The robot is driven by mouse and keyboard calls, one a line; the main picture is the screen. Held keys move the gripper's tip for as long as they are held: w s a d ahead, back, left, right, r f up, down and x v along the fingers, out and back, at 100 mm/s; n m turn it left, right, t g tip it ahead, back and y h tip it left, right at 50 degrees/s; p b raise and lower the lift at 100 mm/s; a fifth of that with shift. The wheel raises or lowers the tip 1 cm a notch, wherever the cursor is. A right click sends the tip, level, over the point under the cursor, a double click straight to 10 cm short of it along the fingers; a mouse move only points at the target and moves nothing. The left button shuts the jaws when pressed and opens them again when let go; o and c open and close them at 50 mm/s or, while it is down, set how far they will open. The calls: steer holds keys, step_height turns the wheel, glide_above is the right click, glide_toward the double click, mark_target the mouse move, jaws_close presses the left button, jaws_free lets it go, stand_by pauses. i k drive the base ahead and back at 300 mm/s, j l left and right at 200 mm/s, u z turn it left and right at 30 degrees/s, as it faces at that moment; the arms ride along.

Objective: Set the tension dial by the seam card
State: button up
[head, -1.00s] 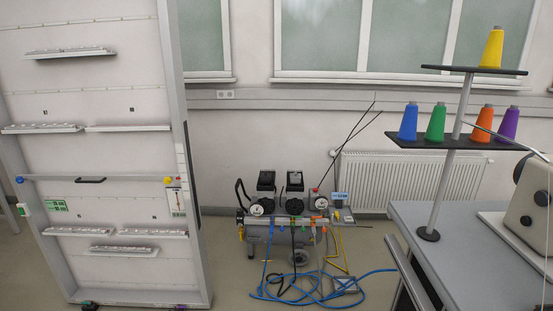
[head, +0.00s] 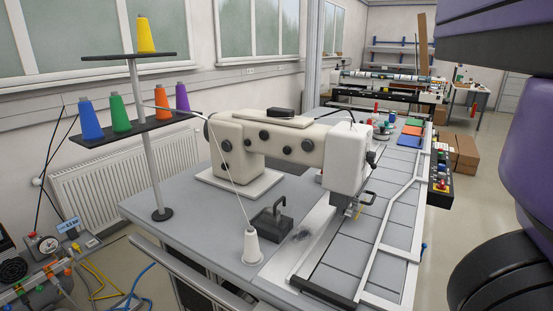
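A cream sewing machine (head: 265,140) stands on a grey table (head: 150,200) in the middle of the head view. Several dark round knobs sit on its body, one at the left end (head: 224,145) and others along the arm (head: 264,135). I cannot tell which is the tension dial. No seam card can be made out. A white thread cone (head: 251,245) stands in front of the machine, with thread running up to the spool stand (head: 144,125). My gripper is not in view; dark and purple parts at the right edge appear to be mine.
Coloured cones fill the spool stand. A dark block with a handle (head: 272,222) sits by the white cone. A white rail (head: 400,215) runs along the table's right side. A control box with buttons (head: 440,172) is on the far right edge. Cardboard boxes (head: 462,155) stand beyond.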

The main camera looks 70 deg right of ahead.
mark_target(371, 157)
steer(key=l+z, duration=0.1)
steer(key=z, duration=0.3)
steer(key=l+z, duration=0.15)
steer(key=z, duration=0.25)
steer(key=l+z, duration=0.15)
steer(key=z, duration=0.2)
steer(key=l+z, duration=0.15)
steer(key=z, duration=0.25)
steer(key=k+j+z, duration=0.1)
steer(key=z, duration=0.15)
steer(key=k+j+z, duration=0.1)
steer(key=j+z, duration=0.2)
steer(key=i+l, duration=0.1)
steer(key=l, duration=0.35)
steer(key=l+z, duration=0.1)
steer(key=l, duration=0.35)
steer(key=i+l, duration=0.15)
steer(key=l, duration=0.3)
steer(key=i+l+z, duration=0.1)
steer(key=l, duration=0.35)
steer(key=i+l, duration=0.1)
steer(key=l, duration=0.35)
steer(key=i+l+z, duration=0.1)
steer(key=l, duration=0.3)
steer(key=i+l, duration=0.1)
steer(key=l, duration=0.35)
steer(key=z, duration=0.05)
